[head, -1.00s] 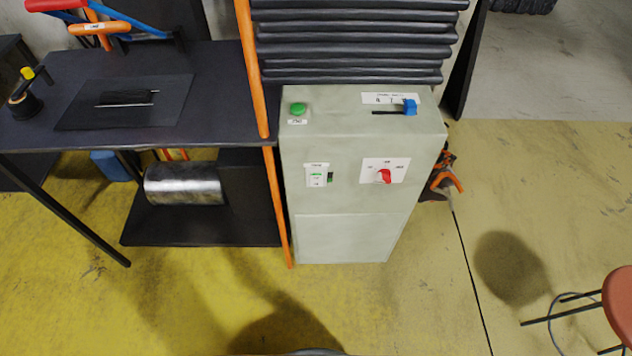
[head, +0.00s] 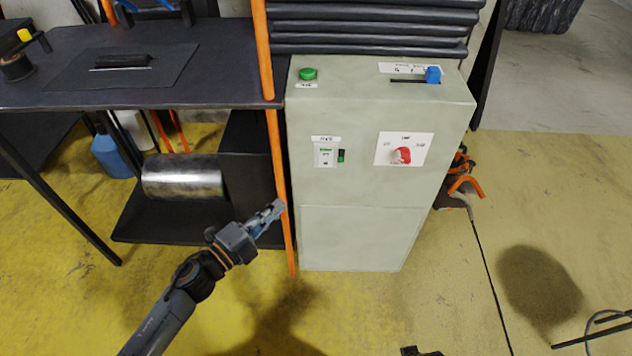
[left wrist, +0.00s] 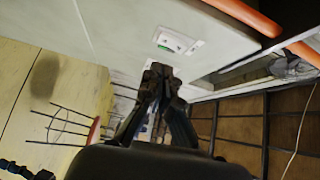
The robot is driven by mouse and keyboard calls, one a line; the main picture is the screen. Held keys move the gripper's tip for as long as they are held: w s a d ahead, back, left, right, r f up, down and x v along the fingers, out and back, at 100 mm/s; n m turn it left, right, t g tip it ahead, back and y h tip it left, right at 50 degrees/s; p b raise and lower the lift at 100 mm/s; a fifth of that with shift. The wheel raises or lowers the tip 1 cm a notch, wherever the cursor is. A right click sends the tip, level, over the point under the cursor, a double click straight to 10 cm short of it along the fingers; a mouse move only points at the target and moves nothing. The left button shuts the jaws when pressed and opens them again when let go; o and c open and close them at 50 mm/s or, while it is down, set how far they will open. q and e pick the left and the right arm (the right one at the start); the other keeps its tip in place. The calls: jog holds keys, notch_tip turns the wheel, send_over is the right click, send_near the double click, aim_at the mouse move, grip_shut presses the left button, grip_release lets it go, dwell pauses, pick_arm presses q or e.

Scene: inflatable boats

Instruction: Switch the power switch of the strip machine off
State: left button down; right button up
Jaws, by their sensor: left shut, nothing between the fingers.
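The strip machine (head: 345,235) is a pale grey-green cabinet in the middle of the head view. Its front bears a small white switch plate (head: 326,154) with green marks and a dark slot, and a red rotary knob (head: 402,155) on a white label. The lettering is too blurred to read surely. My left gripper (head: 276,209) is shut and empty, left of the cabinet and below the switch plate, apart from it. In the left wrist view the shut fingers (left wrist: 160,72) point toward the switch plate (left wrist: 177,41). A small dark part at the head view's bottom edge may be my right gripper (head: 421,351).
A green button (head: 307,74) and a blue slider (head: 433,75) sit on the cabinet's top. An orange post (head: 274,170) stands along its left side, close to my left gripper. A dark workbench (head: 200,75) is at left. Yellow floor in front is open.

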pick_arm(q)
jog(key=d+r+m+h, duration=0.1)
jog(key=s+d+r+m+h, duration=0.1)
jog(key=r+m, duration=0.1)
jog(key=shift+s+r+g, duration=0.1)
jog(key=shift+s+g, duration=0.1)
jog(key=shift+g, duration=0.2)
pick_arm(e)
jog(key=shift+w+r, duration=0.25)
jog(key=shift+r, duration=0.35)
pick_arm(q)
jog(key=shift+d, duration=0.1)
send_near(329, 155)
jog(key=w+d, duration=0.3)
jog(key=d, duration=0.1)
jog(key=shift+w+d+r+b, duration=0.15)
jog(key=shift+w+r+b, duration=0.05)
jog(key=shift+w+b, duration=0.3)
pick_arm(e)
jog(key=shift+w+r, duration=0.25)
jog(key=shift+r, duration=0.5)
